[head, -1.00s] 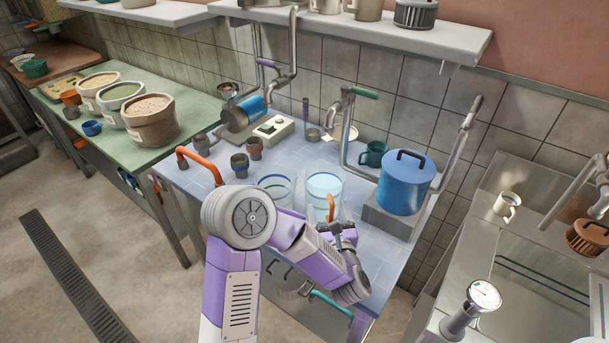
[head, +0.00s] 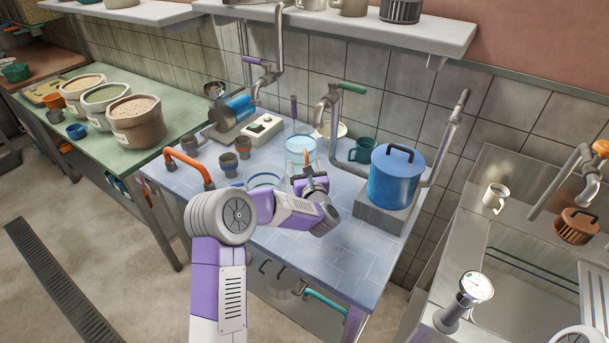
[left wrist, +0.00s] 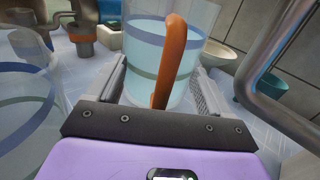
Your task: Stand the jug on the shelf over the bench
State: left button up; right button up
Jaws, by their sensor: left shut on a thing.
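The jug (head: 301,147) is clear, with pale bluish liquid and an orange handle. It is over the back middle of the blue-tiled bench (head: 345,255). My left gripper (head: 312,178) is shut on it from the front. In the left wrist view the jug (left wrist: 145,55) stands roughly upright between the fingers, handle towards me. The white shelf (head: 440,35) runs along the wall above the bench. My right gripper is not in view.
A second clear vessel (head: 264,176) stands just left of the gripper. A blue lidded pot (head: 397,178) is at right. Pipes (head: 328,110) rise behind the jug below the shelf. Cups and a ribbed dark basket (head: 400,10) occupy the shelf; its right end is bare.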

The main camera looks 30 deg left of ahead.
pick_arm(q)
jog(key=shift+w+a+f, duration=0.15)
jog(key=shift+w+a, duration=0.05)
jog(key=shift+w, duration=0.05)
jog(key=shift+f+b, duration=0.5)
jog(key=shift+f, duration=0.95)
jog(key=shift+f, duration=0.1)
jog(key=o, duration=1.8)
jog(key=shift+s+f, duration=0.1)
jog(key=shift+c, duration=0.2)
